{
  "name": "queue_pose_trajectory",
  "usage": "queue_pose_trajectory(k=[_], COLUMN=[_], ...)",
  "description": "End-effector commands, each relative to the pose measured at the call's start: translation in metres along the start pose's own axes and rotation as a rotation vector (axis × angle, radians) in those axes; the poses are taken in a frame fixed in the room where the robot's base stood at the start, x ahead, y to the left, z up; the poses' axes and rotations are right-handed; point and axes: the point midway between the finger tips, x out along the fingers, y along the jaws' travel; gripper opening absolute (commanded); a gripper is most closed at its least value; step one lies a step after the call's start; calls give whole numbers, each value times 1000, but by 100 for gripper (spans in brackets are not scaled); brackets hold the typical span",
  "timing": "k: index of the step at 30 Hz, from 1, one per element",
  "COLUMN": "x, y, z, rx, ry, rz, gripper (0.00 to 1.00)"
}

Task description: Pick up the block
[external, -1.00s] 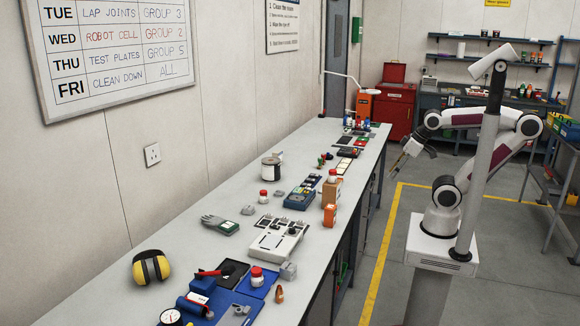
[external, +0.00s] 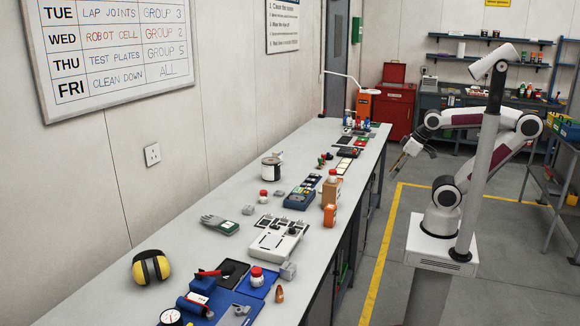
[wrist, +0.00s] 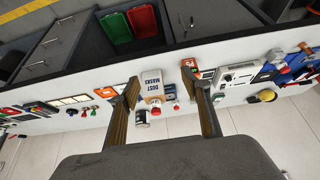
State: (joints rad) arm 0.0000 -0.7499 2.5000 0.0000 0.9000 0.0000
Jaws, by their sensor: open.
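No single object stands out as the block. I cannot tell which is meant. My gripper (external: 398,163) is off the bench's right edge, above the floor and apart from everything. In the wrist view, its two fingers (wrist: 161,82) are spread and empty, with the bench and a dust mask box (wrist: 152,76) beyond them.
The long white bench (external: 185,238) carries several items. An orange box (external: 329,214) and a brown box (external: 331,193) stand near its right edge. Yellow ear defenders (external: 151,267) lie nearer. A grey post (external: 480,185) stands in front of my arm. Green (wrist: 115,27) and red (wrist: 143,22) bins sit below the bench.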

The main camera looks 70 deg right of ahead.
Motion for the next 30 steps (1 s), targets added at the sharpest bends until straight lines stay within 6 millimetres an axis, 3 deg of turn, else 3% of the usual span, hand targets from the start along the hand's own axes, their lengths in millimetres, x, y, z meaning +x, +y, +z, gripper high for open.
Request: queue_pose_trajectory(k=[13, 14, 15, 25, 30], x=[0, 0, 0, 0, 1], y=[0, 0, 0, 0, -4], z=[0, 0, 0, -1, -10], rx=[0, 0, 0, 0, -5], ry=[0, 0, 0, 1, 10], rz=[0, 0, 0, -1, -14], gripper=[47, 55, 57, 57, 57])
